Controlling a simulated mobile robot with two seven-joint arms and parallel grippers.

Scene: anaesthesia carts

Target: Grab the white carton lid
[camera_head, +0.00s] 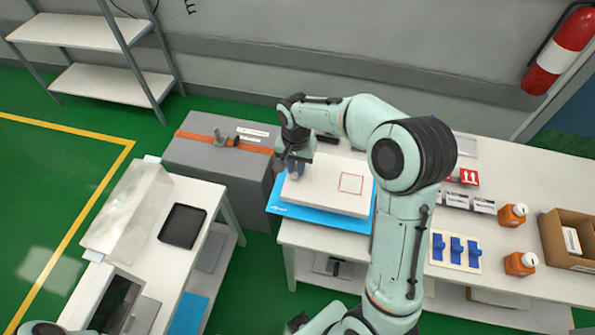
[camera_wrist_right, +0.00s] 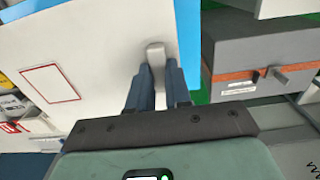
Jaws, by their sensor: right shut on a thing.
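The white carton lid (camera_head: 325,186) is a flat white slab with a red square outline. It lies over a blue mat (camera_head: 345,222) at the left end of the white table. It also fills the upper left of the right wrist view (camera_wrist_right: 90,40). My right gripper (camera_head: 292,172) reaches down at the lid's left edge. In the right wrist view the fingers (camera_wrist_right: 154,78) are shut on a small pale tab at the lid's edge. Whether the lid is raised off what lies under it cannot be told. My left gripper is not in view.
A grey case (camera_head: 222,160) with an orange strap stands left of the table. Right of my arm are blue clips (camera_head: 455,249), orange bottles (camera_head: 513,214) and a cardboard box (camera_head: 570,240). A low cart with a black tray (camera_head: 182,225) stands at left.

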